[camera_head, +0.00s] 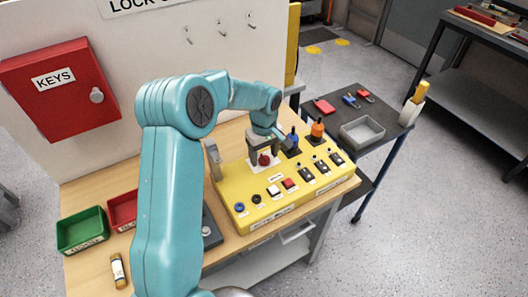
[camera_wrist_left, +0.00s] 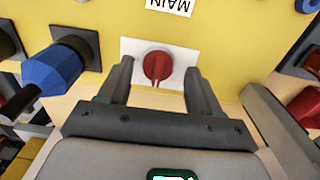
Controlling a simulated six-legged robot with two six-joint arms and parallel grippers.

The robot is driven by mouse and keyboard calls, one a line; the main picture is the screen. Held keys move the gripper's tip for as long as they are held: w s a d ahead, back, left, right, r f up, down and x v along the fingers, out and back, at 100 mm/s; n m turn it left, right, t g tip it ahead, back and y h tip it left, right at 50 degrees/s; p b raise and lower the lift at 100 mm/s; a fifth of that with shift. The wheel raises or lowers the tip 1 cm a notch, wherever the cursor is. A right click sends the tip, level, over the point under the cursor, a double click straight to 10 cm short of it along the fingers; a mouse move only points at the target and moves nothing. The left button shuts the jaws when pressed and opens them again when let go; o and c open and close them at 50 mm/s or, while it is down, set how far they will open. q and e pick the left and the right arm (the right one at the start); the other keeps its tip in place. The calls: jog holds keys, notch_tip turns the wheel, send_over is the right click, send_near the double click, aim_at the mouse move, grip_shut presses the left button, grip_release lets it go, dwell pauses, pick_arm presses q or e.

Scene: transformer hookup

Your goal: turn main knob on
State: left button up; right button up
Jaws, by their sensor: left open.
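The main knob is a round red knob (camera_head: 264,160) on a white plate, on the sloped yellow panel (camera_head: 250,208). In the left wrist view the knob (camera_wrist_left: 157,65) sits on its white plate below an upside-down MAIN label (camera_wrist_left: 171,6). A narrow ridge on it points toward the bottom of that view. My left gripper (camera_head: 264,154) is open above the knob. In the left wrist view its fingers (camera_wrist_left: 158,72) stand one on each side of the knob, with gaps between; whether the tips reach the plate I cannot tell. My right gripper is in neither view.
A blue plug (camera_head: 293,141) and an orange plug (camera_head: 317,131) stand on the panel, right of the gripper. Black switches and small buttons line its front. A red KEYS box (camera_head: 60,88) hangs on the board. Green (camera_head: 82,230) and red bins lie left. A dark side table holds a grey tray (camera_head: 362,131).

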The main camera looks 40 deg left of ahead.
pick_arm(q)
jog(key=shift+w+a+f, duration=0.15)
jog(key=shift+w+f, duration=0.1)
jog(key=shift+f, duration=0.1)
jog(key=shift+s+r, duration=0.15)
jog(key=c, duration=1)
jog(key=shift+c, duration=0.2)
